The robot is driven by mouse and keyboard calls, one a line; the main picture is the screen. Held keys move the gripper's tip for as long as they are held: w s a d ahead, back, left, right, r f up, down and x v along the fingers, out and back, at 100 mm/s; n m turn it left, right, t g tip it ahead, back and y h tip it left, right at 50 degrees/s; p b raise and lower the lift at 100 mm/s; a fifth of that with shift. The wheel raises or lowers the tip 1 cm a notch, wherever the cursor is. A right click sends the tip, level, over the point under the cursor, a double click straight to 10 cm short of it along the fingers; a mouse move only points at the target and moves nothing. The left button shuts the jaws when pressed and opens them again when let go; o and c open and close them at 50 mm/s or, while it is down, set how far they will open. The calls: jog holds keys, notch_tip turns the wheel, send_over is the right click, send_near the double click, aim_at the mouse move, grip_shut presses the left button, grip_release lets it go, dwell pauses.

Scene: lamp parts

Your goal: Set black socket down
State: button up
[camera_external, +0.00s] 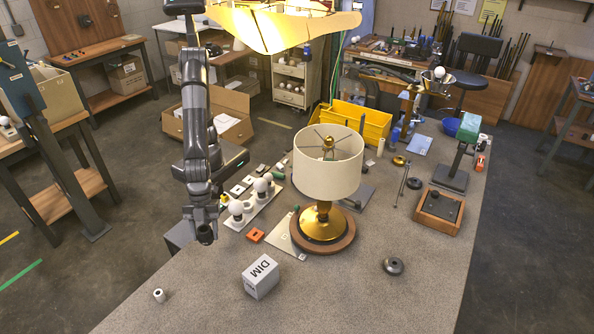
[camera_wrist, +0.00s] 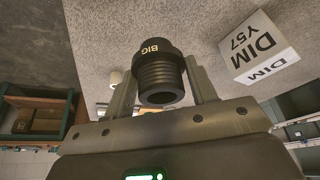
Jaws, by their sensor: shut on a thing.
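The black socket (camera_wrist: 160,72) is a ribbed cylinder with the word BIG on its collar. It sits between the two fingers of my gripper (camera_wrist: 162,88) in the wrist view, and the fingers are shut on it. In the external view my gripper (camera_external: 205,228) points down near the left edge of the workbench, with the dark socket (camera_external: 205,236) at its tip. The socket appears to be above the tabletop; the exact gap cannot be told.
A white DIM box (camera_external: 261,277) stands right of my gripper, also in the wrist view (camera_wrist: 258,47). A small white cylinder (camera_external: 159,295) is in front. The front bench surface (camera_external: 330,295) is clear.

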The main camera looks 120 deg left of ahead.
jog(key=s+d+m, duration=0.3)
jog(key=s+d, duration=0.8)
jog(key=s, duration=0.1)
jog(key=shift+g+h, duration=0.3)
jog(key=shift+g, duration=0.1)
jog(key=w+f, duration=0.2)
jog(key=w, duration=0.1)
jog(key=w+a+f, duration=0.1)
jog(key=w+f, duration=0.1)
jog(key=w, duration=0.2)
jog(key=w+a+f, duration=0.1)
jog(key=w+f, duration=0.1)
jog(key=w, duration=0.1)
jog(key=shift+w, duration=0.35)
jog(key=shift+a+f, duration=0.1)
jog(key=shift+f, duration=1.9)
jog(key=shift+f, duration=0.1)
jog(key=o, duration=1)
jog(key=shift+c, duration=0.2)
jog(key=v, duration=1.2)
